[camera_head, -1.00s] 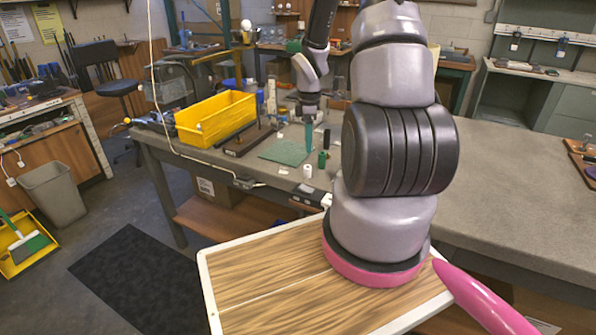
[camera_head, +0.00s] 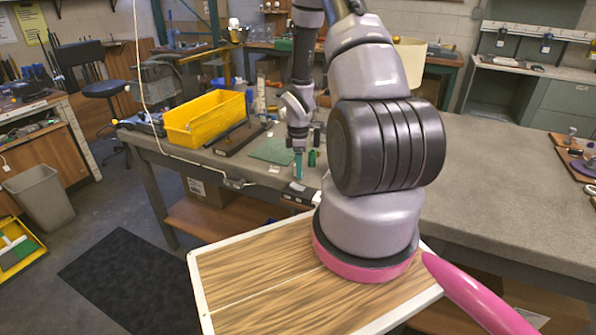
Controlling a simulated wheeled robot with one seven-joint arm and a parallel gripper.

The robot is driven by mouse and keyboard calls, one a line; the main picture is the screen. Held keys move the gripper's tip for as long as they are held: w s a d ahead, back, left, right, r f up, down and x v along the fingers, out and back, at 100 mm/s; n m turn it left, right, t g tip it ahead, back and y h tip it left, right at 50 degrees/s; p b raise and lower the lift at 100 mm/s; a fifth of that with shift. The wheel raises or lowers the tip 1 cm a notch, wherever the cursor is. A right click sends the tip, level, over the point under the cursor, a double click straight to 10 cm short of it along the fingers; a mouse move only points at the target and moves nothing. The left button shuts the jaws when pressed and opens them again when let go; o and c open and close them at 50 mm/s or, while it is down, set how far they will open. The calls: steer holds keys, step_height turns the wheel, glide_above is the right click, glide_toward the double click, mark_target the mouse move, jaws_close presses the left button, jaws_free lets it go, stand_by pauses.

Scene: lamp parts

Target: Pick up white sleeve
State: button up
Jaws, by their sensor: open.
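My gripper (camera_head: 298,168) points straight down at the near edge of the grey workbench (camera_head: 490,190). Its narrow teal fingers are low, close to the bench top, and look empty. I cannot make out the white sleeve clearly now; the fingers cover the spot where a small white cylinder stood in the earlier view. Whether the fingers stand around it or in front of it, I cannot tell.
A dark green cylinder (camera_head: 311,158) stands just right of the fingers. A green mat (camera_head: 270,150) and a yellow bin (camera_head: 205,117) lie to the left. A small black-and-white item (camera_head: 299,194) sits at the bench edge. The bench's right middle is clear.

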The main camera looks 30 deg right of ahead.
jaws_close()
